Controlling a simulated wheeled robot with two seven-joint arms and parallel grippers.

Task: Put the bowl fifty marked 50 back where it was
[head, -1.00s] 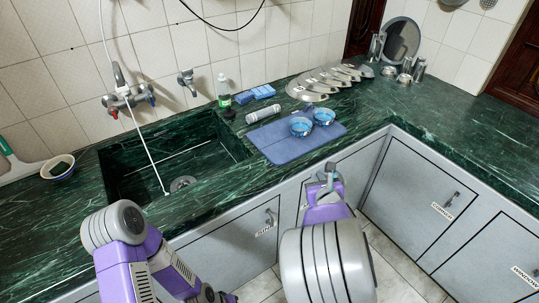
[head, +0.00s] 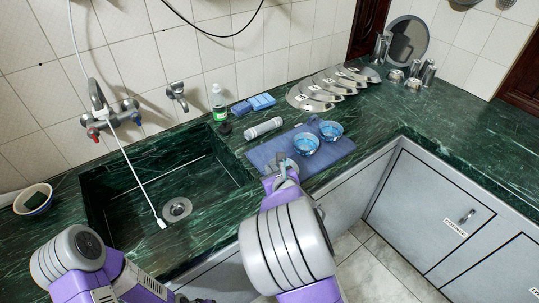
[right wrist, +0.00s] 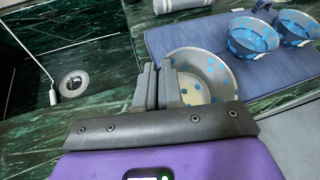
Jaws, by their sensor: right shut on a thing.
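A pale bowl with blue dots inside (right wrist: 215,70) shows in the right wrist view, its near rim at the fingers of my right gripper (right wrist: 157,72). The gripper is shut on it. No number is readable on it. In the head view my right gripper (head: 284,165) is at the left front of the blue mat (head: 335,152), and I cannot make out the held bowl there. Two blue-patterned bowls, one nearer (head: 306,143) and one farther (head: 331,130), stand side by side on the mat. My left gripper is out of view.
The sink (head: 150,212) lies left of the mat. A grey cylinder (head: 263,128), blue sponges (head: 262,102) and a green-labelled bottle (head: 219,102) are behind it. Several numbered metal plates (head: 308,100) lie farther back. Another bowl (head: 33,200) stands at far left.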

